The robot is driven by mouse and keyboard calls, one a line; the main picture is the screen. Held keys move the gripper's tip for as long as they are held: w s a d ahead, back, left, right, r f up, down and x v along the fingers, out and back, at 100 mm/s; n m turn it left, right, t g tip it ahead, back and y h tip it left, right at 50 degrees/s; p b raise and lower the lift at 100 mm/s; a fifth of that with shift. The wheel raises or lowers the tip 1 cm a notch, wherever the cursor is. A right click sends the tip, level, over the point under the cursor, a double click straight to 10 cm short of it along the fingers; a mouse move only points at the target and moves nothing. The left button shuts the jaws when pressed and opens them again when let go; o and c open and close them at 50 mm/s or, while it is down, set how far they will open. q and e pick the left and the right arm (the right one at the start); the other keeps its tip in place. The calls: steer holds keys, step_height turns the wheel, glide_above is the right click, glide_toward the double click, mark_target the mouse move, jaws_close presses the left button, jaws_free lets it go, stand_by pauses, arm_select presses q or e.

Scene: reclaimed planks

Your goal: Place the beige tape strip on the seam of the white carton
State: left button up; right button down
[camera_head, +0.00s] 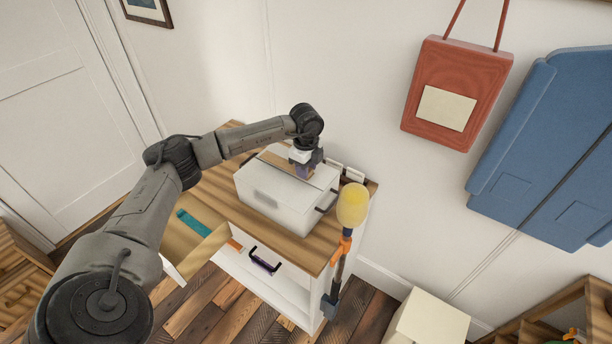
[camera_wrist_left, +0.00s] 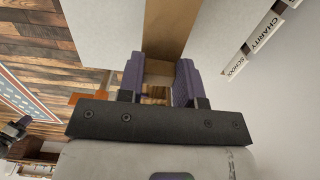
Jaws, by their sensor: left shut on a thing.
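The white carton (camera_head: 268,197) stands on the wooden top of a cabinet, its top face up. My left gripper (camera_head: 307,171) is over the carton's top toward its right end, pointing down. Its purple fingers are shut on the beige tape strip (camera_head: 277,159), which shows as a tan band along the carton's top. In the left wrist view the tan band (camera_wrist_left: 172,25) runs away from between the fingers (camera_wrist_left: 159,85), with pale surface on both sides. I cannot tell whether the strip touches the carton along its whole length. The seam under it is hidden.
A drawer (camera_head: 190,250) is open at the cabinet's left, with a teal item (camera_head: 194,222) in it. A yellow-headed tool (camera_head: 352,205) with an orange clamp stands at the right front corner. White labels (camera_wrist_left: 262,35) show in the left wrist view. The wall is behind.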

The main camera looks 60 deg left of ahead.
arm_select(q)
steer(key=shift+f, duration=1.5)
steer(key=shift+f, duration=0.1)
steer(key=o, duration=0.9)
step_height(320, 180, up, 12)
steer(key=shift+r+p, duration=0.1)
steer(key=shift+p, duration=0.75)
